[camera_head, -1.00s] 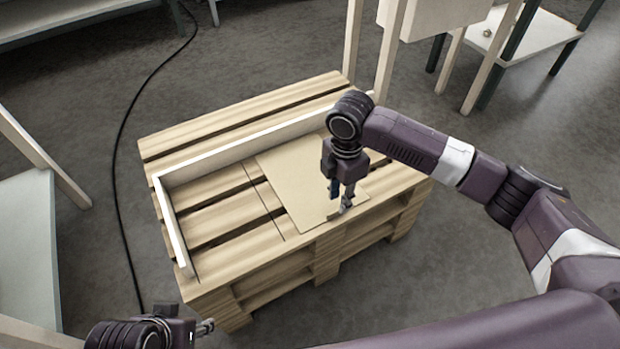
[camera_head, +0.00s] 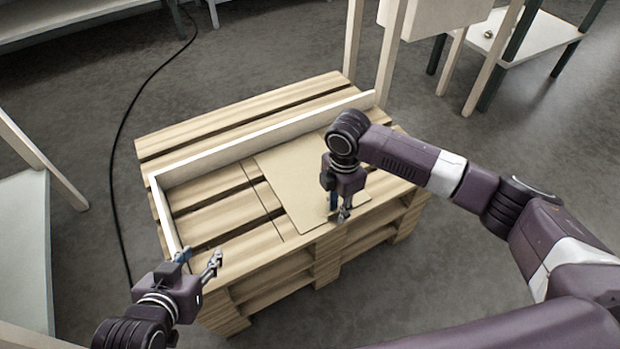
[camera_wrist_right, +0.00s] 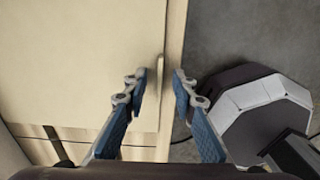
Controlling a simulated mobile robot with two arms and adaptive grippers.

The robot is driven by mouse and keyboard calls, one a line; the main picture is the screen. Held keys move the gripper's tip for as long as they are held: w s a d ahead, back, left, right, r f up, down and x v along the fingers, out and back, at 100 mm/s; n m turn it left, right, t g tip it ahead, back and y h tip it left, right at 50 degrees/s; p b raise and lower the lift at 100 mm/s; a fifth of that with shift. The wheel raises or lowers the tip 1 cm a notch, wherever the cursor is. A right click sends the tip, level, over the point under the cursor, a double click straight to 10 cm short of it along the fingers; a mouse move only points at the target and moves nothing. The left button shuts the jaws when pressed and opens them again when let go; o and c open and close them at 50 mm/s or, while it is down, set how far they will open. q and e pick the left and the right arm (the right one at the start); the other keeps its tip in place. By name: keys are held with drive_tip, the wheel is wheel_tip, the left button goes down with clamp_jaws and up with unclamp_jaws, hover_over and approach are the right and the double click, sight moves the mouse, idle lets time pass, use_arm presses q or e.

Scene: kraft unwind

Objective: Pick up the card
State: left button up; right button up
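The card (camera_head: 287,172) is a flat tan sheet lying on the right part of the wooden pallet (camera_head: 205,223). In the right wrist view the card (camera_wrist_right: 75,60) fills the upper left, with a thin raised strip at its edge. My right gripper (camera_head: 338,213) is low over the card's near edge and hides part of it. Its fingers (camera_wrist_right: 160,77) are apart on either side of the strip, with visible gaps. My left gripper (camera_head: 198,258) is open and empty at the pallet's near left corner, apart from the card.
A white L-shaped rail (camera_head: 270,137) runs along the pallet's back and left side. Wooden posts (camera_head: 389,52) stand behind it. A black cable (camera_head: 117,165) lies on the floor at left. A pale table (camera_head: 24,240) stands at the far left.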

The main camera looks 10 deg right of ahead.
clamp_jaws()
drive_tip(key=shift+r, duration=0.15)
